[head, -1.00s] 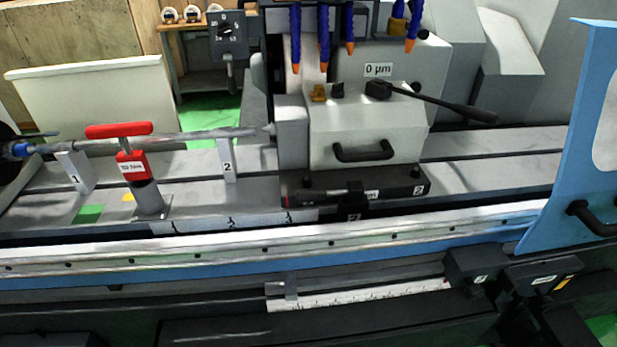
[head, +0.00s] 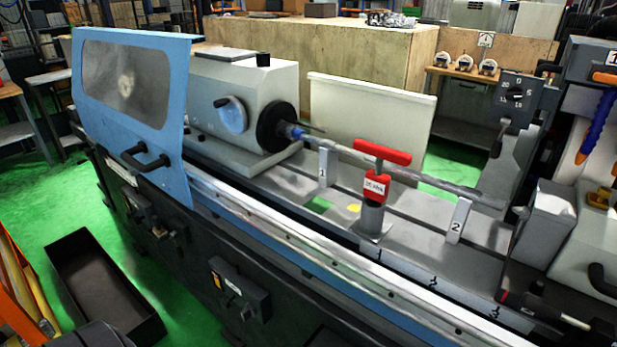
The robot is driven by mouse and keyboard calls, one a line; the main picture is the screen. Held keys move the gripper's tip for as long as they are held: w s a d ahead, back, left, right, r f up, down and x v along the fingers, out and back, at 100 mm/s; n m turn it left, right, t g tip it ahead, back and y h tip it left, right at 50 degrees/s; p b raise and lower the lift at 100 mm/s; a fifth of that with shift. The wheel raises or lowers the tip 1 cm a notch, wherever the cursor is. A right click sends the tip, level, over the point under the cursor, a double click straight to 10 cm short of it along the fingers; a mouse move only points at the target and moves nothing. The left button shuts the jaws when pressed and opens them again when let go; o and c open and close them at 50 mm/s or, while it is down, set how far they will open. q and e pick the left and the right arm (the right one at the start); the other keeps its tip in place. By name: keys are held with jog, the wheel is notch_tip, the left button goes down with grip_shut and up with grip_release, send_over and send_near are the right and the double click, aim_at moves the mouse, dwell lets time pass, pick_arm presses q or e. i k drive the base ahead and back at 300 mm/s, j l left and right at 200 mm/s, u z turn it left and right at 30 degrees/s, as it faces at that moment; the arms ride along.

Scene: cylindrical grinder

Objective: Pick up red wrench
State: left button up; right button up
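A red T-handled tool (head: 376,186), which looks like the red wrench, stands upright in a grey holder (head: 371,220) on the machine bed in the head view. It has a crossbar on top and a white label on its lower red block. The long workpiece rod passes behind it. Its lower end is hidden in the holder. Neither of my grippers is in view.
A blue guard (head: 135,115) rises at the left. A black open tray (head: 92,285) lies on the green floor, and an orange rack (head: 22,290) stands at lower left.

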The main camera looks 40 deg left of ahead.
aim_at(376, 183)
jog(key=u, duration=0.8)
jog(key=k+l+u, duration=0.15)
jog(key=k+l, duration=0.1)
jog(key=l, duration=0.1)
